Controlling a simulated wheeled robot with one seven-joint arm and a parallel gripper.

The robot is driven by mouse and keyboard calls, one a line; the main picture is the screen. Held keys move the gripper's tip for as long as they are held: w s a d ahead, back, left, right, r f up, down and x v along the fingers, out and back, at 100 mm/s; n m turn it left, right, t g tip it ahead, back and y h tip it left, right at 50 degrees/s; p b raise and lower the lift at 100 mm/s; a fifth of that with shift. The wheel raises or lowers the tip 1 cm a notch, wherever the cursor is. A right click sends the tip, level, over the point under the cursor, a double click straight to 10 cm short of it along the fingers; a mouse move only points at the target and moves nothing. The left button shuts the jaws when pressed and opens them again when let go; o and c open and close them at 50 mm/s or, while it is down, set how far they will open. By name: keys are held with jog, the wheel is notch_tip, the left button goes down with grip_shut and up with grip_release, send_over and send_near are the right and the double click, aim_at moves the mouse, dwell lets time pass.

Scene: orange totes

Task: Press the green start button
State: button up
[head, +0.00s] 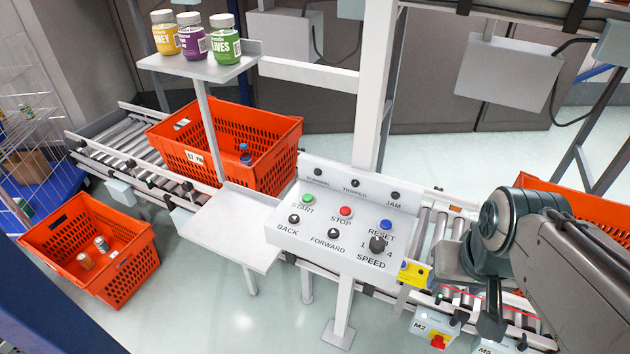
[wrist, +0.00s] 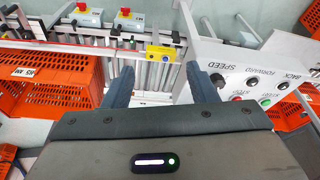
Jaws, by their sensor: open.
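The green START button (head: 307,199) is on the left of the white sloped control panel (head: 300,241), beside the red STOP button (head: 345,211). The green button also shows at the right of the wrist view (wrist: 265,103), where the panel appears upside down. My gripper (wrist: 160,88) is open and empty, its two dark fingers wide apart. In the head view my arm is at the right, over the roller conveyor and clear of the buttons. The fingers are hard to make out there.
The panel also has a blue RESET button (head: 386,225), a black SPEED knob (head: 377,243) and black BACK and FORWARD buttons. A shelf with several jars (head: 200,66) stands at the back left. Orange totes (head: 232,150) sit on the conveyor and floor. A yellow box (head: 414,273) is beside the panel.

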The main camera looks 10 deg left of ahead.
grip_shut()
dwell(1.8)
